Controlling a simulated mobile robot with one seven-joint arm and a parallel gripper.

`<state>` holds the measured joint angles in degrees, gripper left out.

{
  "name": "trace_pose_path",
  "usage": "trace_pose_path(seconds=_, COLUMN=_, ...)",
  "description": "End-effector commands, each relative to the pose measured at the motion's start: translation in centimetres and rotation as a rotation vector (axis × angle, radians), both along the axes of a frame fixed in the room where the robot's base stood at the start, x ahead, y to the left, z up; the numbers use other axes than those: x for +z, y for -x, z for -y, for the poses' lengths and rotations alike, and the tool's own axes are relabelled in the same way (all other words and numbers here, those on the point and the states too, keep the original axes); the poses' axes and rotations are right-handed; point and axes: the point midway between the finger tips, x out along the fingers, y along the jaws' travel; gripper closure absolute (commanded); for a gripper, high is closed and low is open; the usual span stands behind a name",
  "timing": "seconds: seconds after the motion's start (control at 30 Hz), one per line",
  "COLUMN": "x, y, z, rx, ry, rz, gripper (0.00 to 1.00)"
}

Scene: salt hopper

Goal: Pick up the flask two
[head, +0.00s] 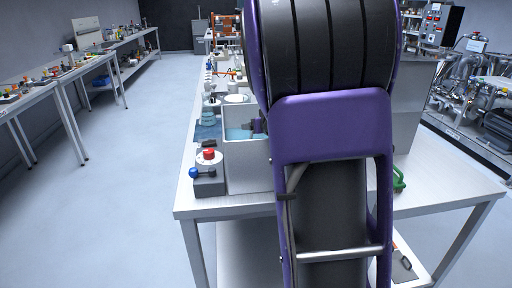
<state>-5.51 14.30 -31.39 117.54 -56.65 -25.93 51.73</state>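My own purple and black arm fills the middle of the head view and hides much of the table behind it. My gripper is not clearly seen. A small purple and dark part shows at the arm's left edge, over a grey open-topped box (246,172); I cannot tell what it is. The box has something light blue inside. No flask can be made out for certain. A pale teal item (208,116) stands left of the box, too small to name surely.
The box stands on a long metal table (235,204). A grey block with a red knob (209,155) and a blue handle (200,173) sits at the near left. A green item (398,180) lies right of my arm. Open floor (140,150) is on the left.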

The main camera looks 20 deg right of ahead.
Motion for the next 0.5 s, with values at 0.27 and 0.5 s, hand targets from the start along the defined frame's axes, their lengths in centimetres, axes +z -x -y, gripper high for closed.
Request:
trace_pose_path(seconds=0.27, x=0.00, y=-0.01, z=-0.02, rx=0.000, ry=0.000, rz=0.000, gripper=0.82)
trace_pose_path(seconds=0.5, x=0.00, y=-0.02, z=-0.03, rx=0.000, ry=0.000, rz=0.000, gripper=1.00)
